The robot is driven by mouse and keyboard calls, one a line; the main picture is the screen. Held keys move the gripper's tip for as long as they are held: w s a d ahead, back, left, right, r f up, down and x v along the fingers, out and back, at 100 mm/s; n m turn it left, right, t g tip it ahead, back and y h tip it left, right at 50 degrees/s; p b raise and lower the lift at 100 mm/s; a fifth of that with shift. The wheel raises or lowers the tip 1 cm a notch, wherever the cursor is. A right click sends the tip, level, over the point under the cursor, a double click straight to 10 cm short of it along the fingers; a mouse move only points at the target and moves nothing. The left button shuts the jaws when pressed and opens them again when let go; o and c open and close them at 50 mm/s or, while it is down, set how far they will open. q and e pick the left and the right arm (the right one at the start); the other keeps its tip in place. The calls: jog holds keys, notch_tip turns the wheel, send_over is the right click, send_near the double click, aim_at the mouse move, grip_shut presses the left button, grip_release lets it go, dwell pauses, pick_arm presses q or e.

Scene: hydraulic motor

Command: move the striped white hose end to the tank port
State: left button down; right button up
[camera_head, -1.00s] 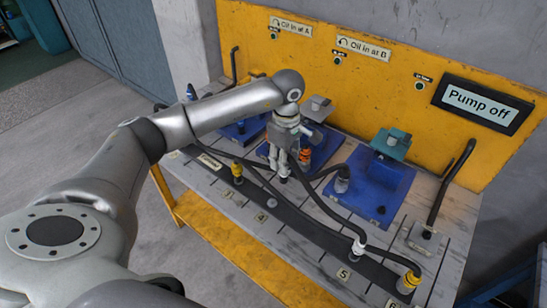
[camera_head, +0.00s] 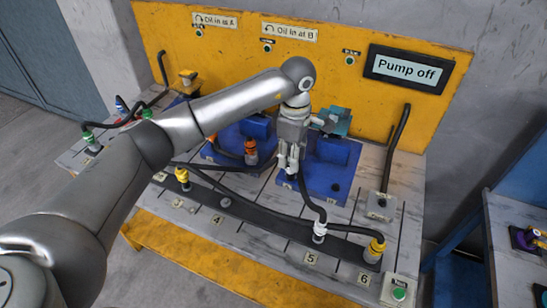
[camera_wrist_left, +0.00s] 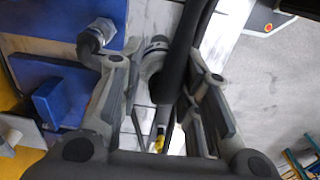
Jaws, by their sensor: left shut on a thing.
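My left gripper (camera_head: 289,166) is above the front left of the right blue plate (camera_head: 330,180). In the left wrist view a dark hose (camera_wrist_left: 178,65) runs between the fingers of my left gripper (camera_wrist_left: 160,85). In the head view the hose curves down to a white hose end (camera_head: 319,232) standing at slot 5. I cannot tell which fitting is the tank port. My right gripper is out of view.
A yellow hose end (camera_head: 375,250) stands by slot 6, and another (camera_head: 182,177) stands further left. An orange hose end (camera_head: 251,152) is left of the gripper. A grey fitting (camera_wrist_left: 95,35) is beside the fingers. A grey block (camera_head: 381,207) with a pipe stands right.

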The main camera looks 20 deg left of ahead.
pick_arm(q)
jog(key=w+d+b, duration=0.3)
jog(key=d, duration=0.7)
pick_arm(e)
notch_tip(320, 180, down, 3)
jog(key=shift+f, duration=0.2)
pick_arm(q)
jog(key=shift+d, duration=0.1)
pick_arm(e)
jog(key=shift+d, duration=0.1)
